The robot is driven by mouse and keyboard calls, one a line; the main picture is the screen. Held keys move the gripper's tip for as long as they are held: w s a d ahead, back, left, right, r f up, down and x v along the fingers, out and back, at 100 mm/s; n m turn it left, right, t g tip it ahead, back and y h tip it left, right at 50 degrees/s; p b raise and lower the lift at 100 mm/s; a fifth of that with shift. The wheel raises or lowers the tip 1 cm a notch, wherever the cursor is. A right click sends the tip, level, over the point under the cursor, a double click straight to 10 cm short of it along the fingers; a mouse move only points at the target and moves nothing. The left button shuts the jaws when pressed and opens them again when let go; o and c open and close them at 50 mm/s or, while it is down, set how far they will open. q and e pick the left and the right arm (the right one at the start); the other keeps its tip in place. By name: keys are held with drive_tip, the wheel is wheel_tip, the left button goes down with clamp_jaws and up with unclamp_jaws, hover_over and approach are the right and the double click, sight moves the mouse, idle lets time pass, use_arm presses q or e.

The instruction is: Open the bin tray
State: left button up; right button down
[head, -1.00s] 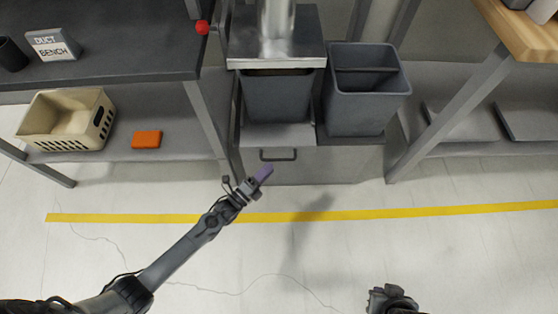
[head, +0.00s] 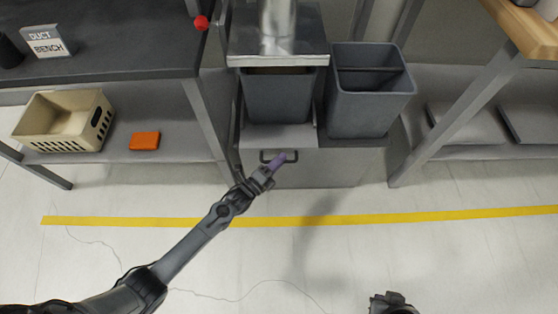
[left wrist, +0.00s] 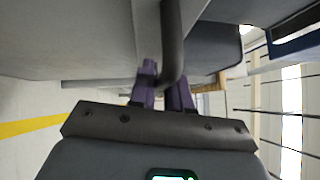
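The bin tray (head: 282,136) is a grey slab beneath the left dark grey bin (head: 277,97), low in the cabinet under the metal duct. A dark bar handle (head: 266,155) is on the front below it. My left gripper (head: 283,158) is at the handle, its purple fingers overlapping the handle's right part. In the left wrist view, the handle (left wrist: 171,40) runs down to the gap between the purple fingers (left wrist: 165,88), which stand apart. Whether they touch the bar I cannot tell. My right gripper (head: 392,304) shows only partly at the bottom edge; its fingers cannot be made out.
A second grey bin (head: 368,95) stands to the right. A dark workbench (head: 110,50) with a beige basket (head: 62,122) and orange block (head: 145,141) on its lower shelf is at left. A wood-topped bench (head: 530,30) is at right. The floor in front is clear, with a yellow line (head: 400,217).

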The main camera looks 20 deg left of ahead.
use_arm(q)
clamp_jaws()
drive_tip(key=s+d+p, duration=0.5)
drive_tip(key=s, duration=0.7)
drive_tip(key=s+d+p, duration=0.5)
drive_tip(key=s, duration=0.6)
drive_tip(key=shift+s+p, duration=0.3)
drive_tip(key=shift+s, duration=0.05)
drive_tip(key=o, duration=0.5)
unclamp_jaws()
